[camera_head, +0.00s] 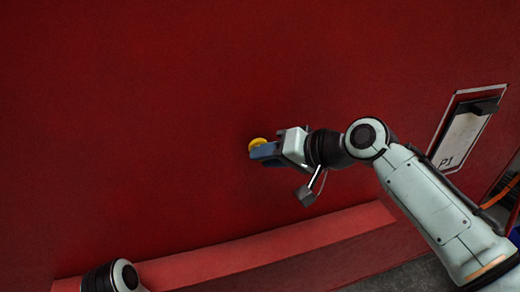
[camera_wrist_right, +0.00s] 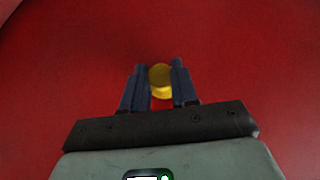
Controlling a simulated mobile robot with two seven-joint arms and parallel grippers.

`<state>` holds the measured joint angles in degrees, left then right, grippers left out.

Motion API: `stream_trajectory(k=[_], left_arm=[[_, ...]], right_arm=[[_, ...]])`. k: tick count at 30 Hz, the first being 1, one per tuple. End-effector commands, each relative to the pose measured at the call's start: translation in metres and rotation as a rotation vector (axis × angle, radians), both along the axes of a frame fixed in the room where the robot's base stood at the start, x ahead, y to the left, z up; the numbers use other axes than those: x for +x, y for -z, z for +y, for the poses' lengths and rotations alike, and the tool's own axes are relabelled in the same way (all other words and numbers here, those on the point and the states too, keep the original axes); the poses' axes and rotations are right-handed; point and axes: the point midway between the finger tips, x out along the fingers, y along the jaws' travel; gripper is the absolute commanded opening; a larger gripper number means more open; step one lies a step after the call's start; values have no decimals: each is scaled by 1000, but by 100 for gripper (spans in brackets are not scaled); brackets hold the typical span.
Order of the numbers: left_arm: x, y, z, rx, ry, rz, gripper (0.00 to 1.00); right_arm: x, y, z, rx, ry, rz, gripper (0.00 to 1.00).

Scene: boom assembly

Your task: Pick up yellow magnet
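The yellow magnet (camera_head: 258,143) is a small round disc in front of the red surface in the head view. In the right wrist view, the yellow magnet (camera_wrist_right: 160,77) sits between the blue fingertips. My right gripper (camera_head: 256,155) reaches in from the right. In the wrist view, the fingers of my right gripper (camera_wrist_right: 159,68) lie close along both sides of the magnet, with no clear gap, and look shut on it. The near finger hides the magnet's lower part in the head view. My left gripper is not in view.
A large red wall (camera_head: 130,100) fills most of the head view. A lighter red ledge (camera_head: 250,255) runs along its foot. A framed panel marked P1 (camera_head: 460,140) is at the right. The red area left of the gripper is clear.

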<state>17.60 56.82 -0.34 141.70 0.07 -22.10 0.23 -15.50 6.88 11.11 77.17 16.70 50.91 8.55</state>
Motion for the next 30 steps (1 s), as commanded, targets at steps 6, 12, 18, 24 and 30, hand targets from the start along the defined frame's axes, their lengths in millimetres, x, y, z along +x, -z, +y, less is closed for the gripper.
stream_trajectory(k=[6, 12, 18, 24, 30], left_arm=[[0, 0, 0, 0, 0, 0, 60], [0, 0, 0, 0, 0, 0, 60], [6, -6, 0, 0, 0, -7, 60], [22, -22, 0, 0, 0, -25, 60], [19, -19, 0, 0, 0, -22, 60]], right_arm=[[0, -1, 0, 1, 1, -1, 0], [-1, -3, -1, 1, 1, -3, 0], [-3, -23, -1, 2, 1, -6, 0], [-3, -56, -1, 2, -1, -9, 0], [-21, -71, -7, 1, 1, -3, 0]])
